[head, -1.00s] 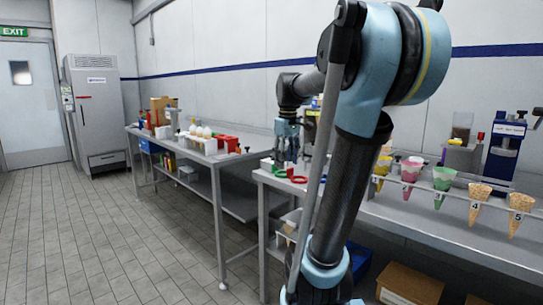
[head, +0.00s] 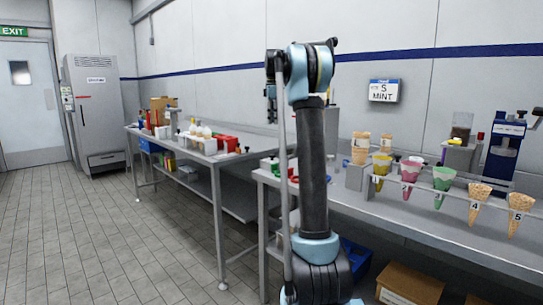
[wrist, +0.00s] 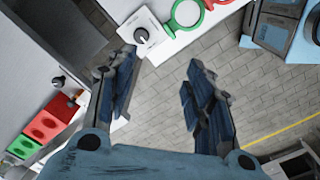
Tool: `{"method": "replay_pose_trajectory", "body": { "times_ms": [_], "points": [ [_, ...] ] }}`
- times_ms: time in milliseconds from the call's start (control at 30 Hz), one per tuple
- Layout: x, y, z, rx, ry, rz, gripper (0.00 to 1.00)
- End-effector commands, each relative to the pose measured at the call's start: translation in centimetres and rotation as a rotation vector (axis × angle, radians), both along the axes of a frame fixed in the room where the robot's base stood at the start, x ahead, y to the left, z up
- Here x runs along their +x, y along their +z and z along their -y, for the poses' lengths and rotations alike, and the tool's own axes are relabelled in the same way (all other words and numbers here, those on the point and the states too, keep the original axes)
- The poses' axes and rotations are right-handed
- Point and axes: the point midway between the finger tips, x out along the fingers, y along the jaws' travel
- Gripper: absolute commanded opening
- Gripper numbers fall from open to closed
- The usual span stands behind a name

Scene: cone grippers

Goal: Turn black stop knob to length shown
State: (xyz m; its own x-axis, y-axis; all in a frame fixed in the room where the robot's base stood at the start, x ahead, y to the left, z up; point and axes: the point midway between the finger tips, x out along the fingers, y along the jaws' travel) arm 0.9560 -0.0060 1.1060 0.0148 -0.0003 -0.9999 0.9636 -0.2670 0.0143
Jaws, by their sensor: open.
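In the wrist view a black knob (wrist: 141,36) with a pale pointer sits on a white plate with dial marks, beyond the left fingertip. A second black knob (wrist: 58,82) stands on a pale surface at the left. I cannot tell which is the stop knob. A wall sign (head: 384,90) reads "S MINT". My gripper (wrist: 160,72) is open and empty, its fingers apart over floor in the picture, touching neither knob.
A red block (wrist: 48,118) and a green block (wrist: 23,147) are at left. A rack of numbered cones (head: 440,188) and a blue machine (head: 503,150) stand on the right table.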

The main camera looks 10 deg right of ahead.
Motion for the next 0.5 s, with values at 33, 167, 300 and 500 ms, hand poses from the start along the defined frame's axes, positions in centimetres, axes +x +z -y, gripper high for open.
{"method": "replay_pose_trajectory", "body": {
  "times_ms": [33, 167, 300, 500],
  "points": [
    [1.2, -0.1, 0.0, 0.000, 0.025, -0.004, 0.48],
    [3.2, -0.2, 0.0, 0.000, 0.079, -0.012, 0.48],
    [4.2, -0.4, 0.1, 0.000, 0.109, -0.015, 0.48],
    [4.3, -1.7, 0.1, 0.000, 0.116, -0.016, 0.48]
  ]
}}
